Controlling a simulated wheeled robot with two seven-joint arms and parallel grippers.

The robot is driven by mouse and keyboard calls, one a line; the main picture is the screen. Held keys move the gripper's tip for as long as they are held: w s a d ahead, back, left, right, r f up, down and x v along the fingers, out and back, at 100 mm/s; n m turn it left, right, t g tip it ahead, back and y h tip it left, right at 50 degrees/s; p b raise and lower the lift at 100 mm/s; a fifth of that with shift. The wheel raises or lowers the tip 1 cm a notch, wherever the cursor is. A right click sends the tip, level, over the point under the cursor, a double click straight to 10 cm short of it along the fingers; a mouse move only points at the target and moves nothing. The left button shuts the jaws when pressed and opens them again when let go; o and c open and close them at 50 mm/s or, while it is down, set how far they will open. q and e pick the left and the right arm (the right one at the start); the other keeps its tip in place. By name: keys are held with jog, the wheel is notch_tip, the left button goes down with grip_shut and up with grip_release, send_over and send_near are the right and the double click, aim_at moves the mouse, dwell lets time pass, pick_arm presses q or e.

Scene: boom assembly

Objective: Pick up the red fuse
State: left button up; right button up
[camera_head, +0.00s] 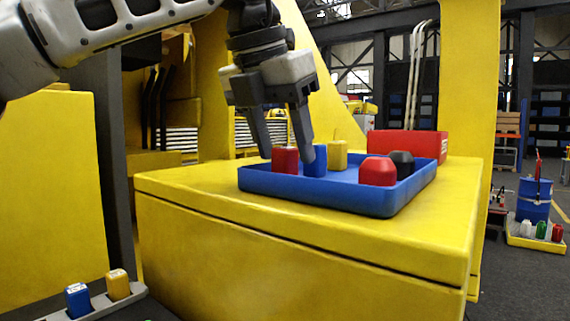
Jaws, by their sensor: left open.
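The red fuse (285,161) is a small upright red block at the left end of the blue tray (310,193). My left gripper (286,154) points down from above with its fingers open. One fingertip is at the left of the red fuse and the other at its right, close to the blue fuse (318,157). Whether either finger touches the red fuse cannot be told. My right gripper is not in view.
The tray, on a yellow bench (300,255), also holds a yellow fuse (337,154), a rounded red piece (378,171) and a black piece (402,163). A red box (405,144) stands behind. A rack at lower left holds blue (78,300) and yellow (118,285) fuses.

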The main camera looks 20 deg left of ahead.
pick_arm(q)
jog(key=shift+w+d+f, duration=0.1)
jog(key=shift+w+f, duration=0.15)
jog(key=shift+f, duration=0.45)
jog(key=c, duration=1.1)
jog(key=shift+o, duration=0.2)
jog(key=shift+r, duration=0.1)
